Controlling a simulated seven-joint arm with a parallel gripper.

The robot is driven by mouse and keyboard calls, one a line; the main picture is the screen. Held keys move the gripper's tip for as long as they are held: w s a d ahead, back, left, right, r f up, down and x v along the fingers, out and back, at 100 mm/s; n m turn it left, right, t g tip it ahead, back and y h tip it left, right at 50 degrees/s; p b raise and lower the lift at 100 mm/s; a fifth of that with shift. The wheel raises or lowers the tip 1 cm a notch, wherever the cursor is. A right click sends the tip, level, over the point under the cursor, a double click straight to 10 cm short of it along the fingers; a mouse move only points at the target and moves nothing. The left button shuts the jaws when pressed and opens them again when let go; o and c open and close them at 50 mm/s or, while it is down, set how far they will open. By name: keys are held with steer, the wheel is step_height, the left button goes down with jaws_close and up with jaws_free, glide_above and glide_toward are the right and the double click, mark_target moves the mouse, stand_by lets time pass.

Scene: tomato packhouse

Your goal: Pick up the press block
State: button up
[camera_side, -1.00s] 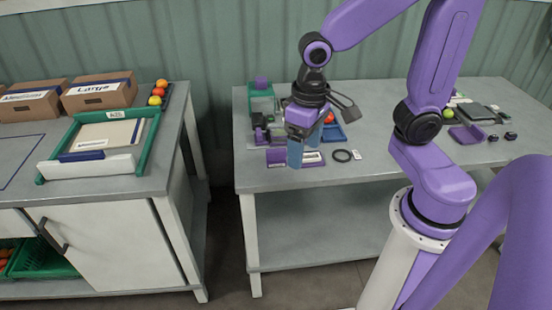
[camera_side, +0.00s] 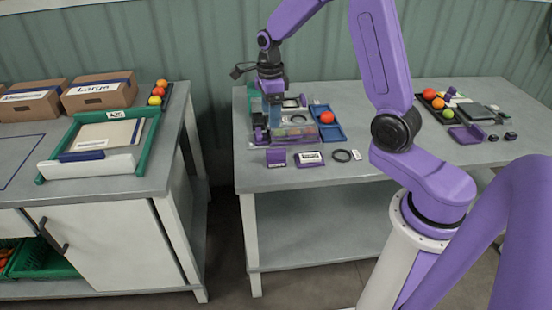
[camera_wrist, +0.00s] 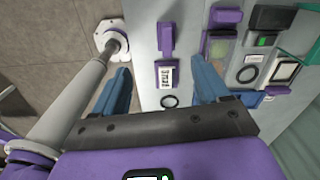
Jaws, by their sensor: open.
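No thing is marked as the press block. The likeliest is the purple block (camera_side: 261,135) at the left end of a clear-topped tray (camera_side: 297,133); it also shows at the top of the wrist view (camera_wrist: 228,16). Another purple block (camera_side: 276,158) sits at the table's front edge beside a purple holder with a white label (camera_side: 310,158). My gripper (camera_side: 272,118) is open above the back left of the table, its lower part overlapping the items there. In the wrist view its two blue fingers are spread apart with nothing held between them (camera_wrist: 162,80).
A blue tray (camera_side: 327,132) holds a red tomato. More tomatoes and purple items stand at the right. A separate bench (camera_side: 160,185) stands left.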

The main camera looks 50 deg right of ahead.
mark_target(276, 150)
steer(key=shift+m, duration=0.8)
steer(key=f, duration=0.4)
steer(key=d+f, duration=0.1)
steer(key=f, duration=0.7)
steer(key=shift+w+d+f, duration=0.2)
steer(key=shift+d+f, duration=0.05)
steer(key=shift+f, duration=0.05)
steer(key=f, duration=0.4)
steer(key=shift+s+d, duration=0.35)
steer(key=shift+f, duration=0.65)
steer(key=c, duration=1.2)
